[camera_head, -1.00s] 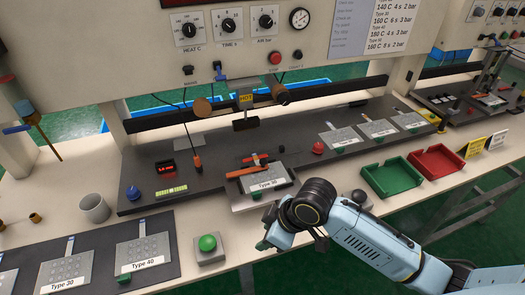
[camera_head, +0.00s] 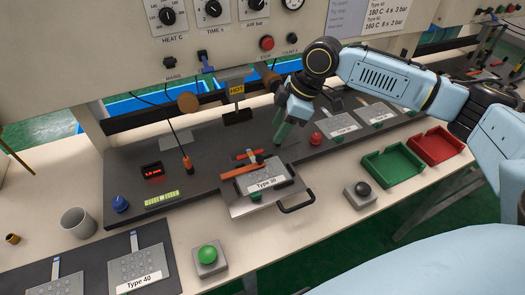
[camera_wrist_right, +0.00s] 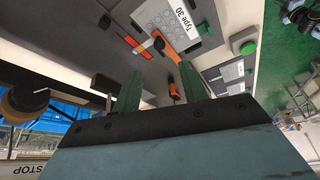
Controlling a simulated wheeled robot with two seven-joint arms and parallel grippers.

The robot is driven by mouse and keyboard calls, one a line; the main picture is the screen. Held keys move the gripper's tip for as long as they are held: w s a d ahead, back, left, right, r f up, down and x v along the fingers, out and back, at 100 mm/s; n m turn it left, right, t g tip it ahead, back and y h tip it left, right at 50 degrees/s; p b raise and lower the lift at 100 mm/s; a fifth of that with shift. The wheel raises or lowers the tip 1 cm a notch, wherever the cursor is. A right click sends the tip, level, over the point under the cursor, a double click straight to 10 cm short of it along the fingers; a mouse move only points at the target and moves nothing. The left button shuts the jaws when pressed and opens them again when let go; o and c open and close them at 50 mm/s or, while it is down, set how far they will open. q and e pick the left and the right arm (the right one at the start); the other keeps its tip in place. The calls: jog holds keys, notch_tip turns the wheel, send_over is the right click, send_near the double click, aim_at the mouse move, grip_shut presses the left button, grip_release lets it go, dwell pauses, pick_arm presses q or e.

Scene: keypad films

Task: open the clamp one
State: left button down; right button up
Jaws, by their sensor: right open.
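Which of these is clamp one I cannot tell. In the right wrist view the orange bar (camera_wrist_right: 137,47) lies beside the plate (camera_wrist_right: 178,22). My right gripper (camera_head: 283,131), with green fingers, points down behind and right of the plate, apart from it. It is open and empty in the right wrist view (camera_wrist_right: 160,85). My left gripper is out of view.
The HOT press head (camera_head: 237,112) stands behind the plate. A red knob (camera_head: 316,138) sits right of my right gripper. Green (camera_head: 393,165) and red (camera_head: 437,146) trays lie further right. A green button (camera_head: 208,254) and a black one (camera_head: 362,189) stand in front.

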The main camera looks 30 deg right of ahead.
aim_at(261, 158)
jog(key=x, duration=1)
jog(key=shift+a+f, duration=0.15)
jog(key=shift+f, duration=0.1)
grip_shut()
